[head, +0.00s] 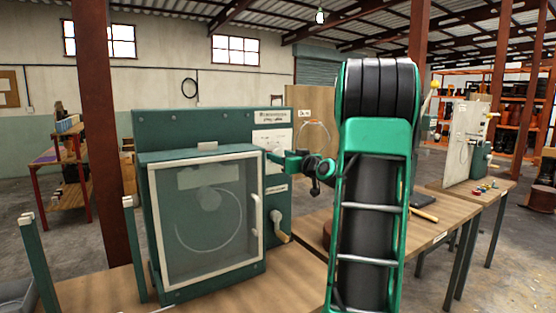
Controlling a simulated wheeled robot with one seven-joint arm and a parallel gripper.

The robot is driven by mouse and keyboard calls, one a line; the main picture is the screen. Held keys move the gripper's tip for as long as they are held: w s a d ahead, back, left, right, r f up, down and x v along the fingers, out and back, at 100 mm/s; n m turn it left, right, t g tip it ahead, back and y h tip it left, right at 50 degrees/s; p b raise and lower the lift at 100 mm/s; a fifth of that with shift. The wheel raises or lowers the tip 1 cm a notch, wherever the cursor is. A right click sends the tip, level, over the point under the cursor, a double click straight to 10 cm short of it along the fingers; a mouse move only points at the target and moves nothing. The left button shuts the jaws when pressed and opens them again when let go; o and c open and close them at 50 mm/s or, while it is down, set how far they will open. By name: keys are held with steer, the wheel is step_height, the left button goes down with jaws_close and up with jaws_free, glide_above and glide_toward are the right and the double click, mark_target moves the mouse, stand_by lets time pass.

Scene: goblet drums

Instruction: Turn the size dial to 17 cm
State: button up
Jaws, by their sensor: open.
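A dark green machine (165,127) stands on the wooden bench. Its front box has a clear-windowed door (205,220) with a pale handle, and the door looks closed. Behind the window a round disc and a pale arc show faintly; I cannot tell whether this is the size dial, and no 17 cm mark is readable. My gripper (275,157) shows small, left of my large green and black arm, close to the machine's right-hand panel. It is open, with nothing visible in it. I cannot tell whether it touches the panel. My arm hides what is behind it.
Green posts stand at the left. A second bench (470,195) with a white panel is at the right.

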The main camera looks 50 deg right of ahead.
steer(key=c, duration=1)
steer(key=shift+c, duration=0.2)
steer(key=shift+m, duration=0.3)
steer(key=m, duration=2)
steer(key=shift+a+m, duration=0.1)
steer(key=shift+m, duration=0.3)
